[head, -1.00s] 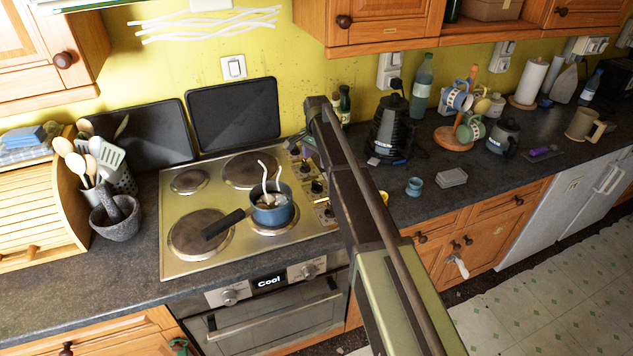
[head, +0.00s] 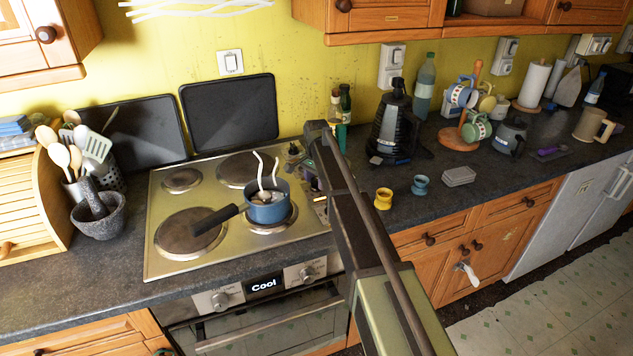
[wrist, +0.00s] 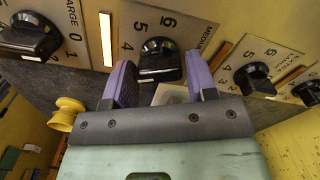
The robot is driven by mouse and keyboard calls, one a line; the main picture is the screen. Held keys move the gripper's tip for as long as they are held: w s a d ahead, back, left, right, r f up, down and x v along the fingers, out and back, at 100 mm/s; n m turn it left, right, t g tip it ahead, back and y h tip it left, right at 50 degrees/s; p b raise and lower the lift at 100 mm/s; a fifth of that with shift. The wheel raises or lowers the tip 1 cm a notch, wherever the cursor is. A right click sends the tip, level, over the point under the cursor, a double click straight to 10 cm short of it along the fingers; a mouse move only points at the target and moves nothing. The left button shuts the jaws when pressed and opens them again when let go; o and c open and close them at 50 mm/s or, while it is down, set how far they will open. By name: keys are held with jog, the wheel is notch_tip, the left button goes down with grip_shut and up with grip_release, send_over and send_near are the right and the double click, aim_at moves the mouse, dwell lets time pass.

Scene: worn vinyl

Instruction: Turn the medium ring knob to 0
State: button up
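The medium ring knob (wrist: 158,55) is black and sits on a metal panel, with "MEDIUM" and the numbers 4, 5 and 6 showing beside it in the wrist view. My gripper (wrist: 160,80) has two purple fingers, apart, one on each side of this knob. Narrow gaps seem to show between fingers and knob; I cannot tell whether either touches. The number the knob points to is not clear. In the head view the hob (head: 165,262) carries the knob strip on its right side, mostly hidden by my arm.
The large ring knob (wrist: 30,35) is left of the medium knob and an extra-large ring knob (wrist: 254,78) is right of it. A blue pan (head: 268,212) stands on the front right ring. A yellow cup (head: 383,199) and a blue cup (head: 420,185) stand right of my arm.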

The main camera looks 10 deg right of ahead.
jog(key=c, duration=0.5)
